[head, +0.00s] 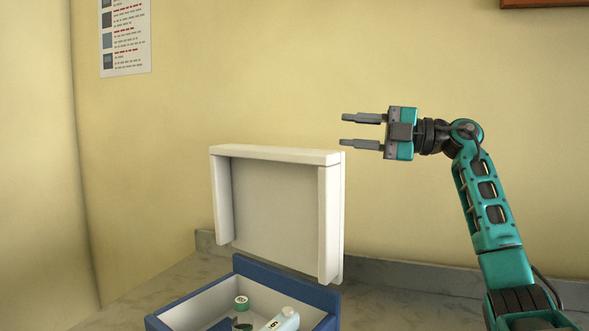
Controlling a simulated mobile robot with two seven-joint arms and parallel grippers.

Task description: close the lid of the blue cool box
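The blue cool box (255,268) stands on the counter at the bottom of the head view, cut off by the lower edge. Its white lid (280,155) stands open and upright at the back of the box, its hollow inner side facing me. Inside the box are a green-and-white round item (242,303) and a pale bottle-like item (285,318). My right gripper (345,131) is open and empty, its fingers pointing left. In the picture it is just above and right of the lid's top right corner, apart from it. My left gripper is not in view.
The grey counter (385,302) has free room right of the box. A low backsplash (420,275) runs along the yellow wall (400,60) behind. A printed sheet (125,38) hangs at the upper left. A brown frame edge shows at the top right.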

